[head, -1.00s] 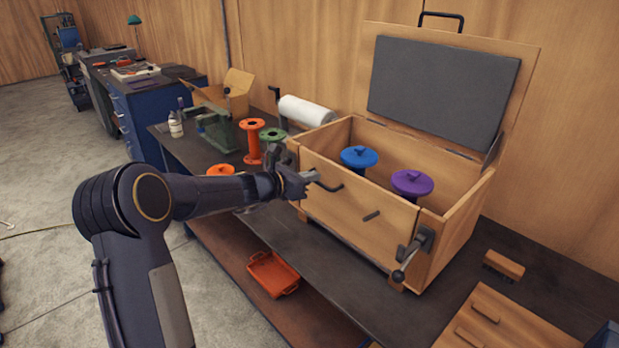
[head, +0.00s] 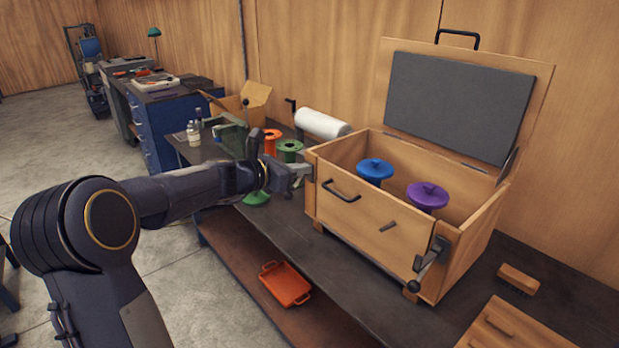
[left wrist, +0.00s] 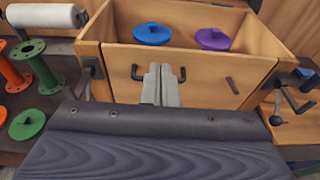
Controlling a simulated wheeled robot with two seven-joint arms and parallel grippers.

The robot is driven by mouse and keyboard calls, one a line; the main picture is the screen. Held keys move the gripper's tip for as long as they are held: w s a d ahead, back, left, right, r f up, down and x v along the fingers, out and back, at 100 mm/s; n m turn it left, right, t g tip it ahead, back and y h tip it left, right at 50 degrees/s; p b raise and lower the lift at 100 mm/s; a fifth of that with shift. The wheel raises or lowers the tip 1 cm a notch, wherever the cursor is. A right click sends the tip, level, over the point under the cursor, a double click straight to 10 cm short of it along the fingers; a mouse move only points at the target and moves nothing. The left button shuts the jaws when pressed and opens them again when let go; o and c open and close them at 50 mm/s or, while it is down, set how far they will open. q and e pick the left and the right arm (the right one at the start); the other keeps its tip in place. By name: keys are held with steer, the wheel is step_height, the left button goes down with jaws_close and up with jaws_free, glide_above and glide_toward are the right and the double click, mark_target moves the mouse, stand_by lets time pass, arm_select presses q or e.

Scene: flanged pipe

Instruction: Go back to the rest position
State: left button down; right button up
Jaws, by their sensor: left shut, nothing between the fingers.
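My left gripper (head: 300,172) is shut and empty in the head view, in front of the left end of an open wooden chest (head: 350,215). In the left wrist view its closed fingers (left wrist: 161,88) show in front of the chest's front wall (left wrist: 205,80), near the dark handle. I cannot tell whether they touch it. A blue flanged piece (head: 375,170) and a purple flanged piece (head: 428,195) stand upright inside the chest. My right gripper is in neither view.
Orange (head: 271,140) and green (head: 290,150) flanged pipes stand on the dark bench left of the chest, by a white roll (head: 322,123). A crank (head: 430,262) juts from the chest's right front. An orange tray (head: 286,284) sits on the lower shelf. Open floor lies left.

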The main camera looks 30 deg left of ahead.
arm_select(q)
steer(key=shift+r, duration=0.15)
steer(key=s+d+f+m+g, duration=0.1)
steer(key=s+d+m+g, duration=0.2)
steer(key=s+d+m, duration=0.45)
steer(key=s+d+f+m+g, duration=0.15)
steer(key=s+d+m, duration=0.35)
steer(key=s+m, duration=0.6)
steer(key=s+f+m+g+y, duration=0.1)
steer(key=s+f+m+g, duration=0.1)
steer(key=s+f+m, duration=0.3)
steer(key=s+d+f+m+g+y, duration=0.1)
steer(key=s+f+m, duration=0.3)
steer(key=s, duration=0.9)
steer(key=shift+d+f+m+g, duration=0.3)
steer(key=shift+f+m+g, duration=0.1)
steer(key=shift+m, duration=0.65)
steer(key=shift+w+d, duration=0.1)
